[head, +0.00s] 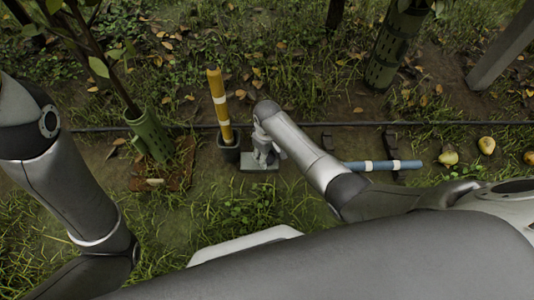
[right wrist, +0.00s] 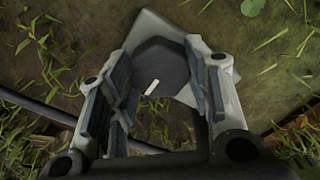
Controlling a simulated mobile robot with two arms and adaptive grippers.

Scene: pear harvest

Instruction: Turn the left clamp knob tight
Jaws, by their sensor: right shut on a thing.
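A dark, many-sided clamp knob (right wrist: 160,62) with a short white mark shows in the right wrist view, on a pale grey plate. The fingers of my right gripper (head: 266,152) are on both sides of the knob and shut on it. In the head view the gripper is low over a grey base plate (head: 258,167), and the knob is hidden there. A yellow-orange post (head: 218,100) with white bands stands nearly upright in a dark socket (head: 230,154), just left of the gripper. My left arm shows at the left, its gripper out of view.
A blue bar (head: 372,166) with white bands lies on dark brackets to the right. Several pears (head: 448,156) lie farther right. Trees with green trunk guards (head: 150,136) stand left and at the back. A dark hose (head: 310,124) crosses the ground behind.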

